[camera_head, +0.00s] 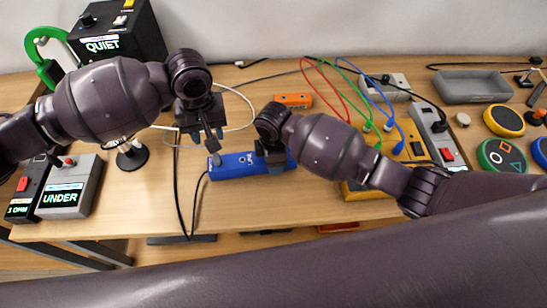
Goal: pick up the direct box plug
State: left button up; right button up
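A long blue box (233,166), which looks like the direct box, lies on the wooden table near its front middle. A small grey piece, possibly the plug (216,160), shows at its left end. A black cable runs from that end over the front edge. My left gripper (209,141) hangs just above the left end, fingers pointing down and apart, with nothing seen between them. My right gripper (270,157) is down at the right part of the blue box. Its wrist hides most of its fingers, so its grip and any contact are unclear.
A yellow box (361,190) with red, green and blue cables is at right. An orange box (293,100) lies behind. The UNDER box (68,190) and a round black stand (132,158) are at left. A grey tray (472,87) is back right. Loose cables cross the middle.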

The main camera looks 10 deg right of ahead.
aim_at(216, 156)
dwell(0.4)
pick_arm(q)
jog(key=shift+o, duration=0.8)
jog(key=shift+s+f, duration=0.2)
jog(key=m, duration=0.2)
jog(key=r+m, duration=0.2)
jog(key=m, duration=0.1)
jog(key=shift+w+a+m, duration=0.1)
jog(key=shift+a+m, duration=0.15)
jog(key=shift+m, duration=0.05)
notch_tip(216, 156, down, 6)
jog(key=shift+f, duration=0.1)
jog(key=shift+d+f, duration=0.15)
jog(key=shift+f, duration=1.25)
jog(key=shift+d+f, duration=0.1)
jog(key=shift+f, duration=1.25)
